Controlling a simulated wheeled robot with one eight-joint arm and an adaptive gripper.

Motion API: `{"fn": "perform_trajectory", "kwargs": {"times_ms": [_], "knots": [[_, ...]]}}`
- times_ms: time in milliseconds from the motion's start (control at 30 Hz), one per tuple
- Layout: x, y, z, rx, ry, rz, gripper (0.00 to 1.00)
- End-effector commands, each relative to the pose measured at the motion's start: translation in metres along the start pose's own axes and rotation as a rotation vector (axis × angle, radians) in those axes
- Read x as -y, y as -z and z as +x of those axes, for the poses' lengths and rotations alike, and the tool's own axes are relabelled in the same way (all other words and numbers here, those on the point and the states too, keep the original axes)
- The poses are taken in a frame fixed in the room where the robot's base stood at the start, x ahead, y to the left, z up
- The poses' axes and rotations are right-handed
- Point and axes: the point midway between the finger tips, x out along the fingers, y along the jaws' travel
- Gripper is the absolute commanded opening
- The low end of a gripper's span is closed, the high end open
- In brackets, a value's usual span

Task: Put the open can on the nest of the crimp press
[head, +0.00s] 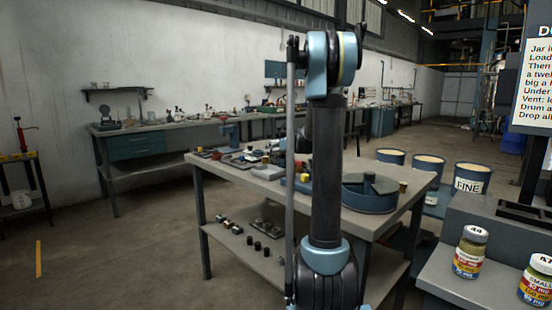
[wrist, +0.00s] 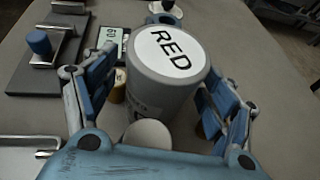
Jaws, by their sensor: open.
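In the wrist view my gripper (wrist: 158,98) is open above a bench top, one finger on each side of a grey cylinder (wrist: 160,90). The cylinder's white top reads RED; a gap shows between it and the right finger. I cannot identify the open can for sure; a pale round thing (wrist: 147,135) below the cylinder is partly hidden by my gripper. I cannot pick out the crimp press or its nest for sure. In the head view my arm stands in front of the middle bench (head: 262,189), and my gripper cannot be made out.
In the wrist view a dark fixture with a blue knob (wrist: 38,43), a numbered display (wrist: 113,42) and a small tan cylinder (wrist: 118,88) are close by. In the head view a round blue unit (head: 370,197) stands on the bench; jars (head: 470,252) stand at right.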

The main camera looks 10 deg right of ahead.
Motion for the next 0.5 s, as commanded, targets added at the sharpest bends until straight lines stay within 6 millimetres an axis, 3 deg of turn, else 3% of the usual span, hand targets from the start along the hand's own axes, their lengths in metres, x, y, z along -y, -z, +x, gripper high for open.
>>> {"fn": "perform_trajectory", "kwargs": {"times_ms": [333, 367, 500], "knots": [[0.0008, 0.0004, 0.0068, 0.000, 0.002, 0.000, 0.77], [0.0009, 0.0004, 0.0068, 0.000, 0.002, 0.000, 0.75], [0.0014, 0.0005, 0.0066, 0.000, 0.002, 0.001, 0.43]]}}
